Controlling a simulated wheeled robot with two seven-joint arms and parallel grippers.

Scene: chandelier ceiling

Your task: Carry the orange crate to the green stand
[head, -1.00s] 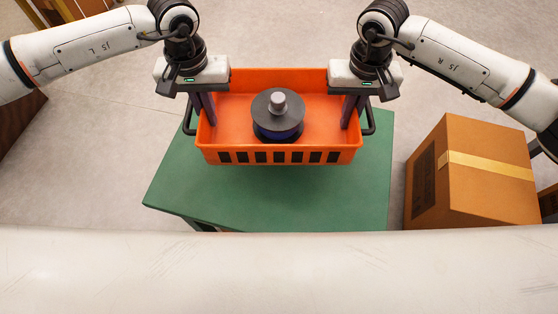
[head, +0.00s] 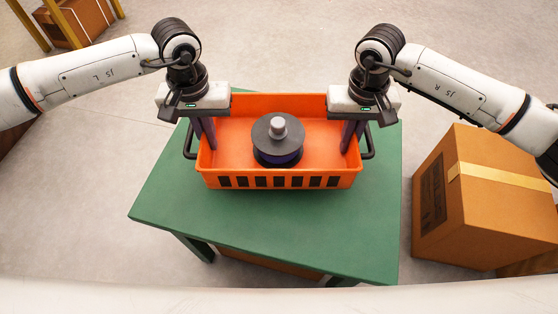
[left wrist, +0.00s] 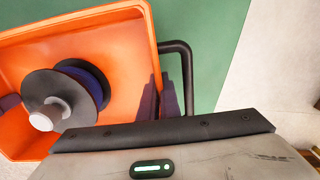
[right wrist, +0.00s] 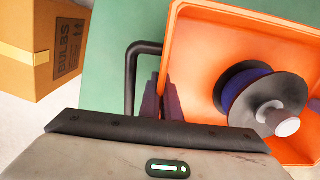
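The orange crate (head: 300,104) is upright over the green stand (head: 270,230) in the head view, within its top's outline. I cannot tell whether its base touches the stand. A dark spool with a grey hub (head: 277,145) sits inside it. My left gripper (head: 204,138) is shut on the crate's left side wall, beside the black handle; that wall also shows in the left wrist view (left wrist: 152,45). My right gripper (head: 351,138) is shut on the right side wall, seen too in the right wrist view (right wrist: 172,50). The fingertips are partly hidden by the walls.
A cardboard box with yellow tape (head: 490,205) stands on the floor right of the stand, close to it. Another box (head: 75,22) is at the far left beside yellow posts. Bare stand top lies in front of the crate.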

